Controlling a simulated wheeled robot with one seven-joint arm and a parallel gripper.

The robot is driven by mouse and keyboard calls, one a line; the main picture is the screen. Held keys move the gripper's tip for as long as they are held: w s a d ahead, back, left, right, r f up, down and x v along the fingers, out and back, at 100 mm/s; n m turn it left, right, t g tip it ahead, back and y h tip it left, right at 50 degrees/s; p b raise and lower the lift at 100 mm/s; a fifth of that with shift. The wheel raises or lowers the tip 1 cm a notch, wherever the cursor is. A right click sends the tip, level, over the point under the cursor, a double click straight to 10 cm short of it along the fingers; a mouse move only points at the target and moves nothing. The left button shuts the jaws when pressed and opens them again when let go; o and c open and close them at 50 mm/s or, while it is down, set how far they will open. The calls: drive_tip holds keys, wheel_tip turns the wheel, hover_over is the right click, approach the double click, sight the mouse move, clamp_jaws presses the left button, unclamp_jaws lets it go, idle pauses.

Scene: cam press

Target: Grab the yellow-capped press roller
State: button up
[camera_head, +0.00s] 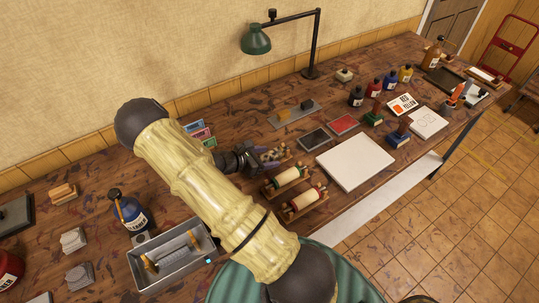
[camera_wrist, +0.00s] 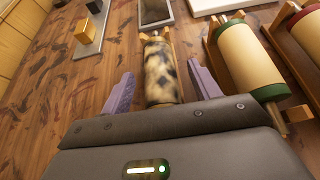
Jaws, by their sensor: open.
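A roller with a dark-mottled cream barrel (camera_wrist: 160,72) lies in a wooden cradle in the wrist view. Its ends look yellowish, though cap and cradle are hard to tell apart. My gripper (camera_wrist: 160,80) is open, with one purple finger on each side of the roller's barrel and visible gaps on both sides. The near end of the roller is partly hidden by the gripper body. In the head view my gripper (camera_head: 264,157) is over the back of the roller row and covers much of this roller.
A green-capped roller (camera_wrist: 243,63) lies close to the right finger, with a red-capped roller (camera_wrist: 303,42) beyond it. A white slab (camera_head: 355,161) and dark and red pads lie right of the rollers. A grey metal tray (camera_head: 176,280) stands at front left.

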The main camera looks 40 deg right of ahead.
sight(266, 155)
idle(0.5)
drive_tip(key=c, duration=1.3)
wheel_tip(266, 155, up, 10)
drive_tip(key=shift+r+b, duration=0.1)
drive_tip(key=shift+b, duration=0.65)
